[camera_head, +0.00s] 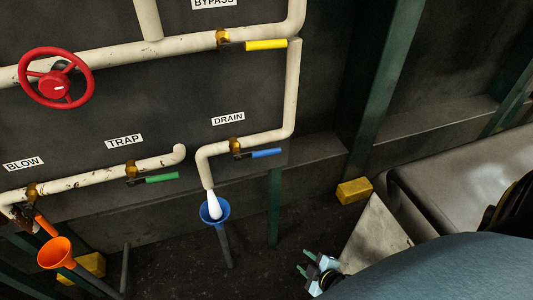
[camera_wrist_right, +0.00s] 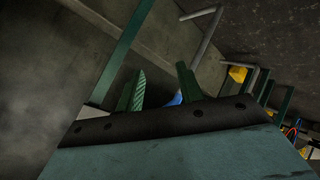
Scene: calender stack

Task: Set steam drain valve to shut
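The drain valve has a blue lever handle (camera_head: 266,153) on a brass body, under the DRAIN label (camera_head: 228,118). The handle lies roughly along the cream pipe (camera_head: 262,138), pointing right. A white stream (camera_head: 210,207) comes from the pipe's lower end into a blue funnel (camera_head: 214,212). My right gripper (camera_head: 306,263) is low and to the right of the valve, well apart from it. Its two green fingers stand apart with nothing between them; they also show in the right wrist view (camera_wrist_right: 160,88). A bit of something blue shows behind the fingers there. My left gripper is not in view.
Other valves are a red handwheel (camera_head: 56,77), a yellow lever (camera_head: 266,45), a green lever (camera_head: 162,178) and an orange lever (camera_head: 46,224) above an orange funnel (camera_head: 55,252). A yellow block (camera_head: 354,191) and green posts (camera_head: 385,85) stand right of the drain.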

